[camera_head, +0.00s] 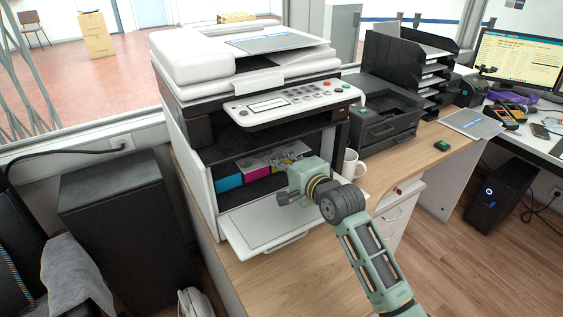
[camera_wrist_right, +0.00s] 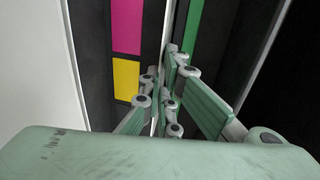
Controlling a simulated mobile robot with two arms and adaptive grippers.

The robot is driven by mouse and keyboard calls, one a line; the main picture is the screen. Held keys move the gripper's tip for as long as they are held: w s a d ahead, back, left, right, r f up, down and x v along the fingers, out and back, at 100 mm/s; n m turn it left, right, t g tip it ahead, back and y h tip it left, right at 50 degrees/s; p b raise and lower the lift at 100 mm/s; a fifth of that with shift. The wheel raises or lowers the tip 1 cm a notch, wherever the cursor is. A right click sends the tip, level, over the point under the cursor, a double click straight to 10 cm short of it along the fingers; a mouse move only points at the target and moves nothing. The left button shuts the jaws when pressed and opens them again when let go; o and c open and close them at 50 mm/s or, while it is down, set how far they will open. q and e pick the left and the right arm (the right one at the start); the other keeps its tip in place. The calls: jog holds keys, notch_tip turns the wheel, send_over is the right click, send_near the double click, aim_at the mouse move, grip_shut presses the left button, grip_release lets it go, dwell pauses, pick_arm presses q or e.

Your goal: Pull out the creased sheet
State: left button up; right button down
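The creased sheet (camera_head: 262,162) is a pale grey-white piece inside the open front of the printer (camera_head: 205,140), above the coloured cartridges. In the right wrist view the sheet shows as a thin, nearly edge-on pale strip (camera_wrist_right: 166,28). My right gripper (camera_head: 287,161) reaches into the opening from the right. In the right wrist view its fingers (camera_wrist_right: 158,95) come together around the strip and look shut on it; the contact itself is partly hidden. The printer's front door (camera_head: 250,228) is folded down below the gripper. My left gripper is not in view.
Cyan (camera_head: 229,182), magenta and yellow cartridges sit just beneath the sheet. A white mug (camera_head: 352,166) stands right of the printer, close to my right wrist. A black paper unit (camera_head: 385,122) stands behind it. The counter to the right is mostly clear.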

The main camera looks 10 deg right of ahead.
jog(key=shift+s, duration=0.1)
jog(key=shift+s+d+p, duration=0.15)
jog(key=shift+s+p, duration=0.15)
jog(key=shift+p, duration=0.15)
jog(key=p+v, duration=0.2)
jog(key=v, duration=0.3)
jog(key=f+p+v, duration=0.1)
jog(key=p+v, duration=0.2)
jog(key=v, duration=0.2)
jog(key=f+p+v, duration=0.1)
jog(key=p+v, duration=0.2)
jog(key=v, duration=0.1)
jog(key=shift+s+d+f, duration=0.15)
jog(key=shift+s+d, duration=0.1)
jog(key=shift+s, duration=0.35)
jog(key=shift+s+d, duration=0.2)
jog(key=shift+s, duration=0.25)
jog(key=s+r+p, duration=0.1)
jog(key=p, duration=0.1)
jog(key=s+d+r+p, duration=0.1)
jog(key=s+r+p, duration=0.1)
jog(key=shift+s+d+p, duration=0.25)
jog(key=shift+s+p, duration=0.05)
jog(key=shift+s, duration=0.05)
